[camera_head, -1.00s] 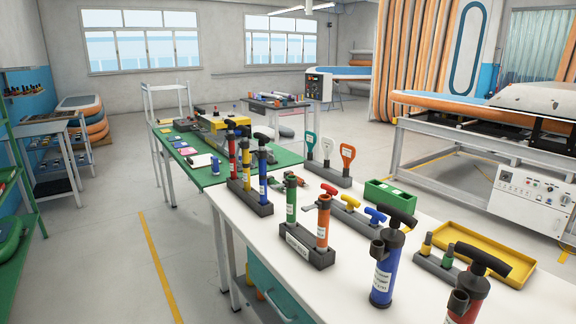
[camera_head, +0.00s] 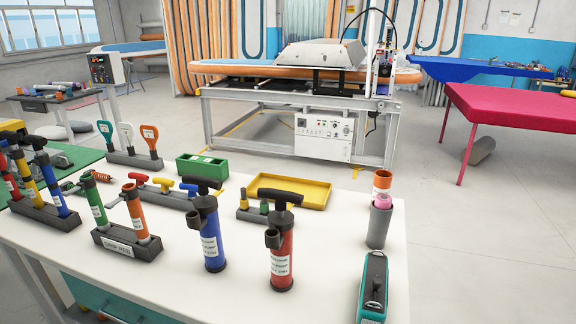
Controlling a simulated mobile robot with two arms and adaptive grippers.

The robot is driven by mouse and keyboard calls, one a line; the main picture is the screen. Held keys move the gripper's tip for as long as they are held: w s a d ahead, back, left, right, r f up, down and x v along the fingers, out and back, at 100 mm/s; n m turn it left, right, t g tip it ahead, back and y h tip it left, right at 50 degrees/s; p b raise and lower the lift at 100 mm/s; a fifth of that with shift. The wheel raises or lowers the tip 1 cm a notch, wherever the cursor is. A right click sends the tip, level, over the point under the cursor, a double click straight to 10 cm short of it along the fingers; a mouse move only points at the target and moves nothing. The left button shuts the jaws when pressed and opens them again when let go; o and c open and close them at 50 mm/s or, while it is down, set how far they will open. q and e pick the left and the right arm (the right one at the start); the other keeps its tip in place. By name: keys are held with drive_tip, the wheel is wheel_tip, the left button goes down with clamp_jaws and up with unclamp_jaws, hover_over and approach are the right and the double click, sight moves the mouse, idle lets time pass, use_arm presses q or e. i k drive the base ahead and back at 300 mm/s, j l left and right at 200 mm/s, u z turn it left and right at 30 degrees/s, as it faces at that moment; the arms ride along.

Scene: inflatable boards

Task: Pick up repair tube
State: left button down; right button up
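No object is clearly readable as the repair tube. A grey cup (camera_head: 378,225) at the right end of the white table holds an upright tube-like item with an orange band (camera_head: 382,181) on top and a pink part (camera_head: 383,200) below it. Whether this is one tube or two pieces I cannot tell. Neither of my grippers shows in the head view.
The white table (camera_head: 185,285) also bears a blue pump (camera_head: 209,235), a red pump (camera_head: 281,250), a yellow tray (camera_head: 318,192), a green box (camera_head: 203,165) and a teal device (camera_head: 373,288). Open floor (camera_head: 495,245) lies to the right. A red-covered table (camera_head: 515,108) stands beyond.

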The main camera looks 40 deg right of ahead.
sight(383, 179)
drive_tip(key=i+z, duration=0.1)
drive_tip(key=z, duration=1.3)
